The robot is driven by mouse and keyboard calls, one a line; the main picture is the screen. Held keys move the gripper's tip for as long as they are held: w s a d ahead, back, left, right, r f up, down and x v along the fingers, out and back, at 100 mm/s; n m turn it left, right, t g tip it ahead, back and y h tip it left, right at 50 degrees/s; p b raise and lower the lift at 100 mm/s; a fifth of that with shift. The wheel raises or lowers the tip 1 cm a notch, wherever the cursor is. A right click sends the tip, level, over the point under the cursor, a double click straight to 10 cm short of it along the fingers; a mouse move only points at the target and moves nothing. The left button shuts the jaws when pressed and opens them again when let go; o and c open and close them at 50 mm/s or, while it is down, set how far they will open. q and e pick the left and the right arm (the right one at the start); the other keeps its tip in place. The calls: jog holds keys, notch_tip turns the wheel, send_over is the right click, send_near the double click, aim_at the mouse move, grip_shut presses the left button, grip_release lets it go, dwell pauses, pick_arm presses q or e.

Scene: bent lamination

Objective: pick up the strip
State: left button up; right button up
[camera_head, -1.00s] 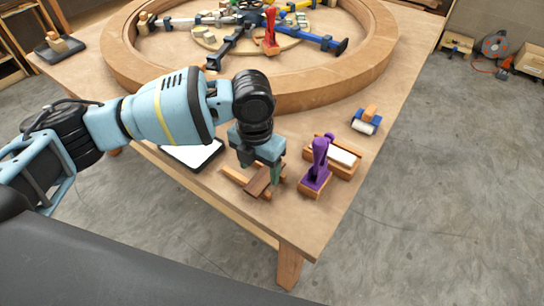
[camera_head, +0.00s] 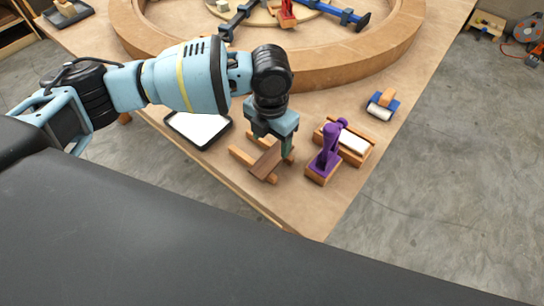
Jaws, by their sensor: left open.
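The strip (camera_head: 265,162) is a short dark brown wooden piece. It lies tilted across light wooden rails (camera_head: 244,156) near the table's front corner. My left gripper (camera_head: 272,143) points down right at the strip, with a greenish finger showing at the strip's right side. The gripper is open; its other finger is hard to make out, and I cannot tell whether either finger touches the strip. The gripper body hides the strip's far end. My right gripper is not in view.
A purple clamp (camera_head: 328,150) on a wooden block stands close right of the gripper, by a holder with a white pad (camera_head: 353,142). A blue-and-white roller (camera_head: 382,105) lies farther right. A black-rimmed white tray (camera_head: 198,127) is at left. A large wooden ring (camera_head: 330,78) fills the back.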

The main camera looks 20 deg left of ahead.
aim_at(273, 156)
pick_arm(q)
jog(key=shift+d+f, duration=0.15)
jog(key=shift+f, duration=1.05)
jog(key=shift+d+f, duration=0.1)
jog(key=shift+f, duration=1.05)
jog(key=c, duration=1.1)
jog(key=shift+o, duration=0.2)
jog(key=shift+r, duration=0.15)
notch_tip(273, 156, up, 10)
